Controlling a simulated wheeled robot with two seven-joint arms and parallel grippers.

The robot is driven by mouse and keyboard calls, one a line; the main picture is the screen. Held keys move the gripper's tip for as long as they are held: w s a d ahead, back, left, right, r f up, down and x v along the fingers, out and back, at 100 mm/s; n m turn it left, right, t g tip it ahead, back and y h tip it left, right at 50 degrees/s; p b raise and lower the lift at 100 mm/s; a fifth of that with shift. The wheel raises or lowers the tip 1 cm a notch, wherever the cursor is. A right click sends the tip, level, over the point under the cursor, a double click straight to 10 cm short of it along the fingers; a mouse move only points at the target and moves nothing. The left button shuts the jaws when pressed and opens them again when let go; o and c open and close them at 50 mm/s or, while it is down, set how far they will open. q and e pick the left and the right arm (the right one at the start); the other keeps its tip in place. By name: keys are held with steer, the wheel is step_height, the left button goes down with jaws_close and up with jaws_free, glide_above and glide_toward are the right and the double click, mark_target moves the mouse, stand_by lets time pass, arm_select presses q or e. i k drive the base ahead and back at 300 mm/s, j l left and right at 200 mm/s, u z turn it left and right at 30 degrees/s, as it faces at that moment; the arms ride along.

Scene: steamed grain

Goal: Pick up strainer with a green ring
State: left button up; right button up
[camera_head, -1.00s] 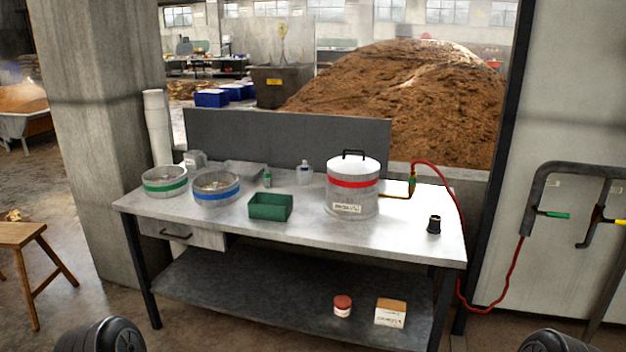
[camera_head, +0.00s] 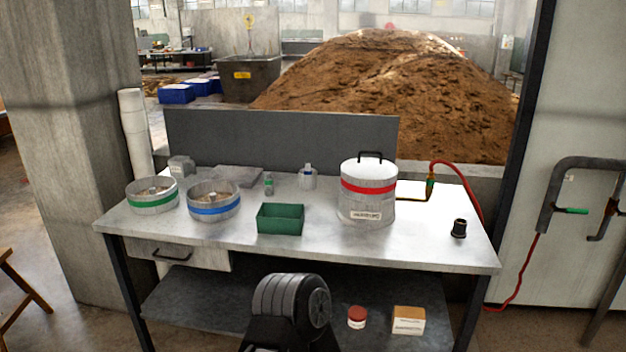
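The strainer with a green ring (camera_head: 153,196) is a round, shallow metal vessel at the left end of the metal table (camera_head: 340,238). It stands upright and something brownish shows inside it. A similar strainer with a blue ring (camera_head: 213,201) stands just to its right, close beside it. A dark ribbed part of one of my arms shows at the bottom middle, in front of the table. I see no fingertips of either gripper, and nothing of mine touches the strainers.
A green open box (camera_head: 281,219), a lidded pot with a red band (camera_head: 367,190) and a small black cup (camera_head: 459,228) stand on the table. A grey panel (camera_head: 280,142) rises behind. A red hose (camera_head: 462,175) runs at the right. The table's front middle is clear.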

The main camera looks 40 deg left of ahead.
mark_target(269, 186)
steer(key=j+z, duration=0.1)
steer(key=j, duration=0.55)
steer(key=j+z, duration=0.1)
steer(key=j, duration=0.5)
steer(key=k+j+z, duration=0.1)
steer(key=j, duration=0.5)
steer(key=k+j+z, duration=0.1)
steer(key=j, duration=0.55)
steer(key=k+j+z, duration=0.1)
steer(key=j, duration=0.5)
